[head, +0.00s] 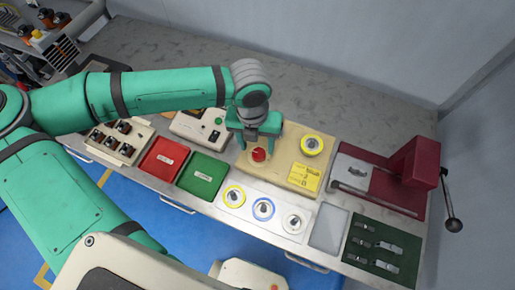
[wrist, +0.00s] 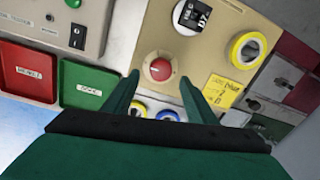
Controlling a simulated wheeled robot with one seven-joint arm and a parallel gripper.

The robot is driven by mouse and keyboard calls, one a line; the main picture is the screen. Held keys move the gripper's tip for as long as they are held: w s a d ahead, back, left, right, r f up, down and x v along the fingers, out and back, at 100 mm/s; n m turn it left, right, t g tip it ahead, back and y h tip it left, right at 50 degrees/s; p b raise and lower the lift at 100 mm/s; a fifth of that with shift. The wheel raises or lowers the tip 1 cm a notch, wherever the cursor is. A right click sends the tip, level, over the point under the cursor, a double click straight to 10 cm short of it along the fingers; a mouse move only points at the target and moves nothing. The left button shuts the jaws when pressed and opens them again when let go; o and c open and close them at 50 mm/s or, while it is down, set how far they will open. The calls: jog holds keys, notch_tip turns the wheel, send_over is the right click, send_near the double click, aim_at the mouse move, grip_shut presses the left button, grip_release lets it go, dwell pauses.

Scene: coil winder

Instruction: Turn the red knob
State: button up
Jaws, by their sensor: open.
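The red knob (head: 259,154) sits on the beige panel (head: 283,139) of the bench in the head view. In the wrist view the red knob (wrist: 159,70) is round with a pale mark and sits in a light ring. My gripper (head: 258,141) is above the beige panel, just behind the knob in the head view. In the wrist view my gripper (wrist: 158,84) has its two green fingers apart, one to each side of the knob and a little below it in the picture. Nothing is between the fingertips. Contact with the knob cannot be seen.
A yellow spool (head: 312,145) and a yellow note (head: 304,178) are on the panel. Red (head: 163,158) and green (head: 202,176) trays lie left. A white strip with several spools (head: 263,209) lies in front. A red press (head: 415,163) stands right.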

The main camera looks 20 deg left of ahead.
aim_at(256, 153)
notch_tip(256, 153, up, 6)
jog(key=shift+a+r, duration=0.15)
jog(key=shift+a, duration=0.05)
dwell(0.4)
jog(key=shift+s, duration=0.1)
